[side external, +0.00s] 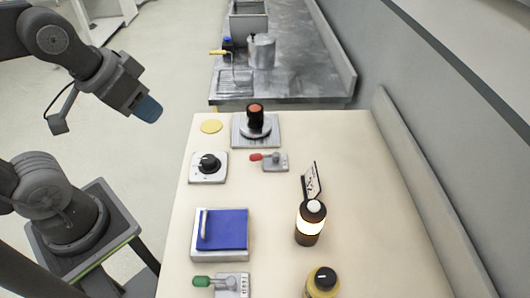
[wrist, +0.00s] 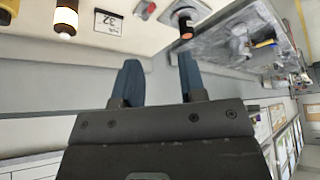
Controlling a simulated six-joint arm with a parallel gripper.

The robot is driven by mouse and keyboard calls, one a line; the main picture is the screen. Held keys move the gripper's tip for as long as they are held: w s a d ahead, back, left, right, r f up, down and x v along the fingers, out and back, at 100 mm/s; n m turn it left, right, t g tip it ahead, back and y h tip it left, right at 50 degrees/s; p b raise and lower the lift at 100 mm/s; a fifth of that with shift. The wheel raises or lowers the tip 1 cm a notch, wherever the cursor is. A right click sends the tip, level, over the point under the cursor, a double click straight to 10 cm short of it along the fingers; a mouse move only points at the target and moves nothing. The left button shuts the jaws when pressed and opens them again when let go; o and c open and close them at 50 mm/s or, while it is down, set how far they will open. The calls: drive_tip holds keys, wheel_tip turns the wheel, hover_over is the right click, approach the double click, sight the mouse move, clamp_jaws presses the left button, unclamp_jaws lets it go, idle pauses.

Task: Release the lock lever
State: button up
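Two small levers on grey metal base plates are on the cream table; I cannot tell which one is the lock lever. The red-handled lever (side external: 258,157) is near the far end, its handle pointing left. The green-handled lever (side external: 203,282) is at the near edge, its handle also pointing left. In the wrist view the red-handled lever (wrist: 150,8) is partly cut off at the top edge. My gripper (side external: 148,109) is raised left of the table, away from both levers. In the wrist view its blue fingers (wrist: 157,62) are apart with nothing between them.
Near the red lever are a black knob with an orange top (side external: 255,110) on a round disc and a black dial (side external: 209,163). A blue-topped box (side external: 222,230), a bottle (side external: 311,222), a sign (side external: 312,180) and a jar (side external: 322,283) stand nearer. A metal counter (side external: 300,85) adjoins behind.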

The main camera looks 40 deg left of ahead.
drive_tip(key=shift+w, duration=0.45)
drive_tip(key=shift+c, duration=1.4)
drive_tip(key=w+m+g, duration=0.1)
drive_tip(key=w, duration=0.1)
drive_tip(key=w+f+m+g+h, duration=0.1)
drive_tip(key=w, duration=0.1)
drive_tip(key=shift+w+d, duration=0.15)
drive_tip(key=shift+w, duration=0.05)
clamp_jaws()
drive_tip(key=w+a+f+m+g+h, duration=0.1)
drive_tip(key=w+a+f+m+h, duration=0.1)
drive_tip(key=w+f, duration=0.6)
drive_tip(key=w+a+f+m+g+h, duration=0.2)
drive_tip(key=w+a+f+m+h, duration=0.1)
drive_tip(key=w+f, duration=0.5)
drive_tip(key=shift+w+f+m+h, duration=0.25)
drive_tip(key=shift+w+m+h, duration=0.2)
drive_tip(key=shift+w, duration=0.3)
drive_tip(key=shift+a, duration=0.1)
